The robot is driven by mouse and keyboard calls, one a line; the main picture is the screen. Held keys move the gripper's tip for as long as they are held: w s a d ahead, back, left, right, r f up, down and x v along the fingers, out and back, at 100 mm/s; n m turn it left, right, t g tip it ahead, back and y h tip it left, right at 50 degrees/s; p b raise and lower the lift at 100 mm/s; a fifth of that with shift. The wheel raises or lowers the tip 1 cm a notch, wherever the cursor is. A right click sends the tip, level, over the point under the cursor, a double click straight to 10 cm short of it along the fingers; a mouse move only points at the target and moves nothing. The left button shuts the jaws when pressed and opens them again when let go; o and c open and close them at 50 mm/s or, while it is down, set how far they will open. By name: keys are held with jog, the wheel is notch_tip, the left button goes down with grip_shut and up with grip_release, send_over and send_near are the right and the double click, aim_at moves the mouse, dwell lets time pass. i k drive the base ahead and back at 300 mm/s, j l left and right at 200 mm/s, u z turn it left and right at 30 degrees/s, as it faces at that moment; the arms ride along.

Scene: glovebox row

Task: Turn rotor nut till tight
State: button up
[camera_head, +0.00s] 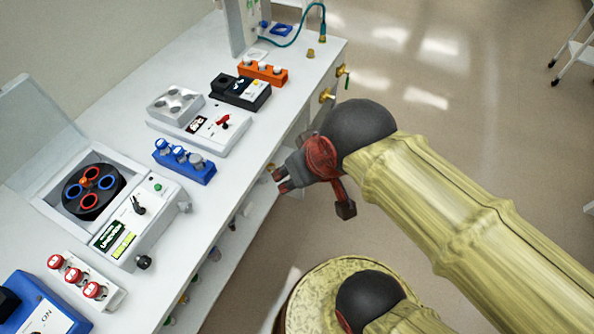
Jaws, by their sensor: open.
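The centrifuge (146,218) sits on the white bench at the left with its lid (38,120) standing open. Its dark round rotor (73,202) holds blue and red rings around the rim. A small orange rotor nut (86,183) is at the rotor's centre; I cannot tell how tight it sits. My gripper (281,182) is open and empty. It hangs past the bench's front edge, well to the right of the rotor and apart from it.
A white rack with red-capped tubes (88,281) stands in front. Open floor (470,120) lies to the right.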

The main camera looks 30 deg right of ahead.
aim_at(84, 182)
jog(key=i+j+u, duration=0.15)
jog(key=u, duration=0.25)
jog(key=i+j+u, duration=0.15)
jog(key=u, duration=0.2)
jog(key=i+j+u, duration=0.1)
jog(key=u, duration=0.3)
jog(key=i+l, duration=0.05)
jog(key=i, duration=0.05)
